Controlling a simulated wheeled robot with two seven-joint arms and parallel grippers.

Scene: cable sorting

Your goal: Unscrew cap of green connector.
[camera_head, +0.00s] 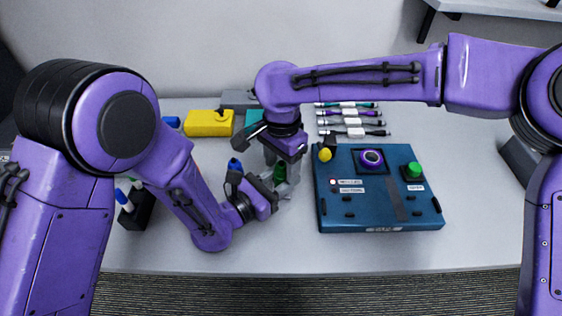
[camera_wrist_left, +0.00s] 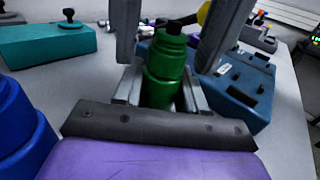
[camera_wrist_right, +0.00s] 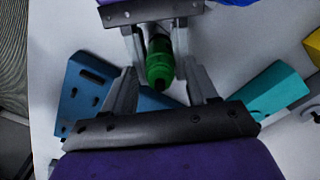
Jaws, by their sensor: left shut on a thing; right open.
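A green connector (camera_head: 280,173) stands upright between both grippers. It also shows in the left wrist view (camera_wrist_left: 163,80) and the right wrist view (camera_wrist_right: 159,62). My left gripper (camera_head: 283,190) is shut around its lower body, coming in from the left. The narrower top, the cap (camera_wrist_left: 168,42), has a dark tip. My right gripper (camera_head: 284,160) points down from above and is open. Its fingers (camera_wrist_right: 162,88) stand on either side of the connector's top, with gaps visible in the right wrist view. In the head view the right gripper partly hides the connector.
A blue panel (camera_head: 345,215) with a purple ring (camera_head: 371,157), green button (camera_head: 414,169) and yellow knob (camera_head: 325,154) lies close on the right. Behind are a yellow box (camera_head: 208,123), a teal box (camera_head: 254,118) and several cables (camera_head: 350,121). A blue connector (camera_head: 235,165) is near my left gripper.

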